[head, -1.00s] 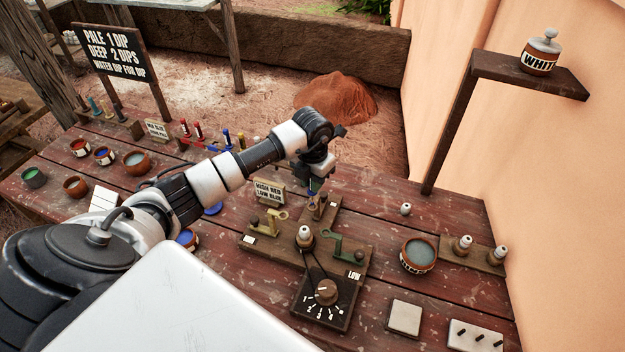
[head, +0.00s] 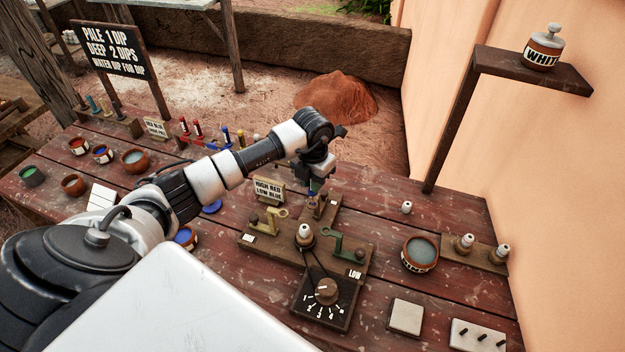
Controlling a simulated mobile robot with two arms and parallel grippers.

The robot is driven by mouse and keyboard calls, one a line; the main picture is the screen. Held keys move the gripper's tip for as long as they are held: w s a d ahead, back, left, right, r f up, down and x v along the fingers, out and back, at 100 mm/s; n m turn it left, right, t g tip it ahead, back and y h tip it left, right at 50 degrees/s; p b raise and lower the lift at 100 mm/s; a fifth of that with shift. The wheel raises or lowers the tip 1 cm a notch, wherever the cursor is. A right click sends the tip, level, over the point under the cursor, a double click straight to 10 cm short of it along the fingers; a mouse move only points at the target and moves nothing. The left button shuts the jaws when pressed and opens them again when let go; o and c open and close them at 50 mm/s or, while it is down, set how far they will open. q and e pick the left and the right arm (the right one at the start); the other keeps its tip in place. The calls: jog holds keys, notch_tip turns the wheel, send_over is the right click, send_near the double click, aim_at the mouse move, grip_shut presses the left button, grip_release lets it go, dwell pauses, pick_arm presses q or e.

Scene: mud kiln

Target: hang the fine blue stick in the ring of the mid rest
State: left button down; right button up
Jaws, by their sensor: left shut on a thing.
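My left gripper (head: 316,178) points down over the back of the wooden rest stand and is shut on the fine blue stick (head: 313,190), of which only a short blue part shows below the jaws. The mid rest (head: 320,208), a brown post at the back of the stand, is right under the gripper. Its ring is small and partly hidden, so I cannot tell whether the stick is in it or just above it. My right gripper is out of view.
A yellow-green rest (head: 270,221) stands left and a green rest (head: 343,246) right, by the LOW label. A white-topped peg (head: 305,232) is between them, a dial box (head: 325,300) in front. A sign (head: 269,189) stands close left of the gripper. A water bowl (head: 420,252) is right.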

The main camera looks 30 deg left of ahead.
pick_arm(q)
jog(key=shift+f, duration=0.1)
dwell(0.3)
jog(key=shift+f+b, duration=0.7)
jog(key=shift+f, duration=0.15)
jog(key=shift+f+b, duration=0.55)
jog(key=shift+b, duration=0.1)
jog(key=shift+f+b, duration=0.8)
dwell(0.5)
jog(key=shift+c, duration=2.4)
grip_release()
jog(key=shift+r, duration=0.15)
